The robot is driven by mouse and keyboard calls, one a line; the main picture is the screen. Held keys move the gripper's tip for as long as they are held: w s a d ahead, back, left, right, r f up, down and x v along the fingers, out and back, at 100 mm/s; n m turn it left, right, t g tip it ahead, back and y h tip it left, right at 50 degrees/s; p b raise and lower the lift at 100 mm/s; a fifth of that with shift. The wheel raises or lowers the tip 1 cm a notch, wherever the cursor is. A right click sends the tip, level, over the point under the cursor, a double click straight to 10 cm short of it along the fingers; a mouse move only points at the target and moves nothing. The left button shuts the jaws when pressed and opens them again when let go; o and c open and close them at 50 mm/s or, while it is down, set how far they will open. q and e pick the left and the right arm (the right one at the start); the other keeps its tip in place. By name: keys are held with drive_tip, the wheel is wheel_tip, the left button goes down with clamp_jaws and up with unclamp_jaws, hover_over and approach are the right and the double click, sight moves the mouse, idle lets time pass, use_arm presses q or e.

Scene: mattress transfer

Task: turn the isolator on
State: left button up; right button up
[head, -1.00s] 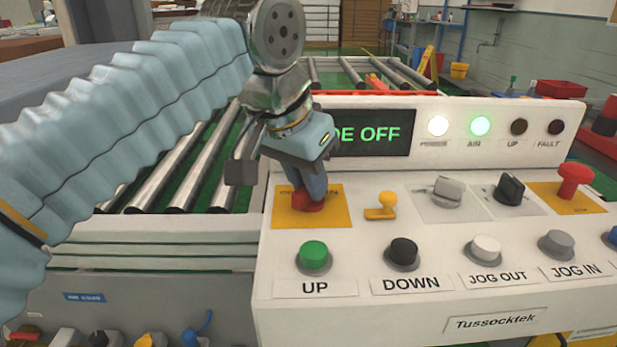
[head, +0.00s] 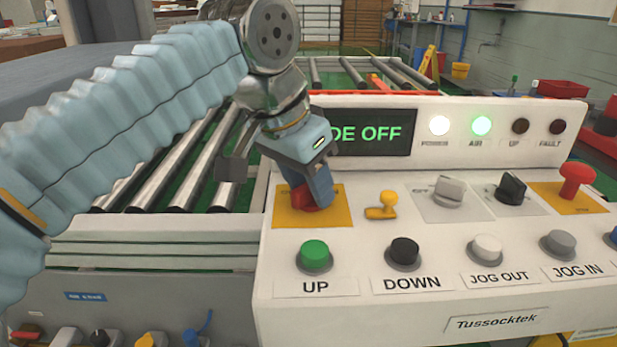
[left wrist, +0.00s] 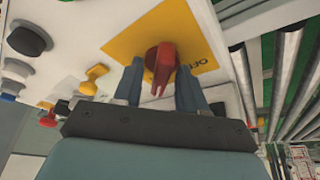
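The isolator is a red rotary handle (head: 303,199) on a yellow plate (head: 340,208) at the left of the white control panel. My left gripper (head: 318,193) is down at it, with fingers that hide much of the handle in the head view. In the left wrist view the red handle (left wrist: 160,66) stands between the two fingers of the left gripper (left wrist: 161,78). The fingers are apart, one on each side, with a small gap visible beside the handle. The display (head: 368,133) is partly hidden and reads "DE OFF". My right gripper is in neither view.
Close by are a yellow lever (head: 383,206), a grey selector (head: 449,191), a black selector (head: 511,188) and a red mushroom button (head: 576,180). Below are push buttons, including green UP (head: 314,255). Rollers (head: 180,165) lie behind. POWER and AIR lamps are lit.

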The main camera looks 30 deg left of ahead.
use_arm(q)
drive_tip(key=shift+r, duration=0.1)
drive_tip(key=v, duration=1.3)
drive_tip(key=shift+s+r, duration=0.15)
drive_tip(key=shift+r, duration=0.15)
